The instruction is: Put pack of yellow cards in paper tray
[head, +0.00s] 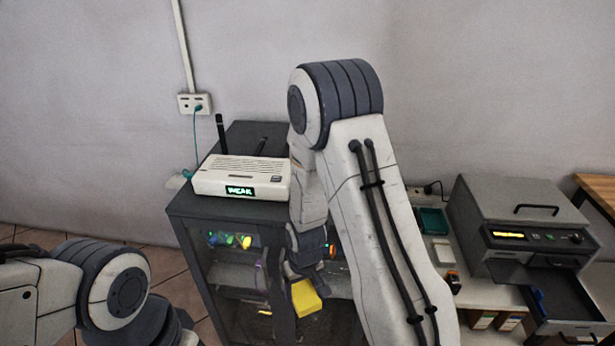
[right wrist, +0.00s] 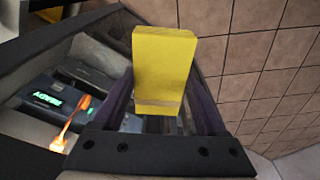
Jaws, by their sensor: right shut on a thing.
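The pack of yellow cards (head: 306,298) is a plain yellow block in the head view, below my right gripper (head: 305,272) and in front of the dark cabinet. In the right wrist view the yellow pack (right wrist: 165,62) stands between the two dark purple fingers, with a paler band near its lower end. My right gripper (right wrist: 160,100) is shut on it. The paper tray (head: 574,327) appears to be the dark open drawer sticking out of the grey printer at the right. My left arm shows at the lower left, but its gripper is out of view.
A white router (head: 240,178) with a lit display sits on the dark cabinet (head: 193,208). The grey printer (head: 510,205) stands on a light bench with a green tray (head: 432,221) and small boxes. My right forearm hides the middle. Tiled floor (right wrist: 275,60) lies beside the cabinet.

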